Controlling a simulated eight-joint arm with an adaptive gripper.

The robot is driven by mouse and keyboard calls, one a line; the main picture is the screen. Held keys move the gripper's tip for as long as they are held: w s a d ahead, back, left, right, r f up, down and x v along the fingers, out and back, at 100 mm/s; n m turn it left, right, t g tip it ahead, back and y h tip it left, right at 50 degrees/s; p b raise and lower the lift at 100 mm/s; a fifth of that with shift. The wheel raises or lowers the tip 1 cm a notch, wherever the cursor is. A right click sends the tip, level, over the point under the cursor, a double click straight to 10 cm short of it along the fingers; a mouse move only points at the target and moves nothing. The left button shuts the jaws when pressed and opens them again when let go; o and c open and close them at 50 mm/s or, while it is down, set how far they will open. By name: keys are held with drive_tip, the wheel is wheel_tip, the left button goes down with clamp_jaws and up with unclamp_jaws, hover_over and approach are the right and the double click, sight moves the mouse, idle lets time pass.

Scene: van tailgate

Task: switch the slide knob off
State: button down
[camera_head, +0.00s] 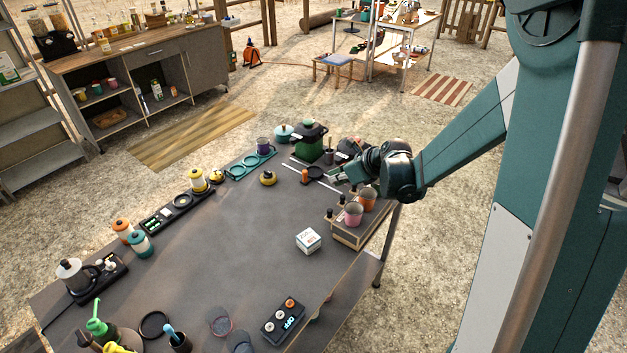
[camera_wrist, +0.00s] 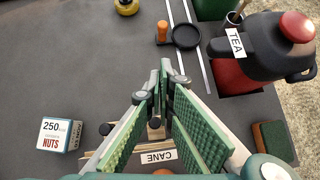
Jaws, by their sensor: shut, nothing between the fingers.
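A black box (camera_head: 282,322) with orange-topped knobs and a light label that seems to read OFF sits near the table's front edge in the head view. A long dark panel (camera_head: 168,214) with small green lights lies at the table's left side. I cannot tell for sure which part is the slide knob. My gripper (camera_head: 334,177) is over the table's far right part, well away from both. In the wrist view my gripper (camera_wrist: 166,68) is shut and empty, its fingertips above the dark table top near a wooden box labelled CANE (camera_wrist: 158,157).
The table's middle (camera_head: 220,235) is clear.

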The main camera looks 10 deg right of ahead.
drive_tip(key=shift+w+a+f, duration=0.1)
drive_tip(key=b, duration=0.2)
approach(306, 182)
drive_tip(key=f, duration=0.2)
drive_tip(key=s+f, duration=0.1)
drive_tip(key=shift+d, duration=0.3)
drive_tip(key=shift+w+a+r, duration=0.1)
drive_tip(key=shift+w+a, duration=0.5)
drive_tip(key=shift+w, duration=0.35)
drive_tip(key=shift+w+a, duration=0.45)
drive_tip(key=shift+w, duration=0.2)
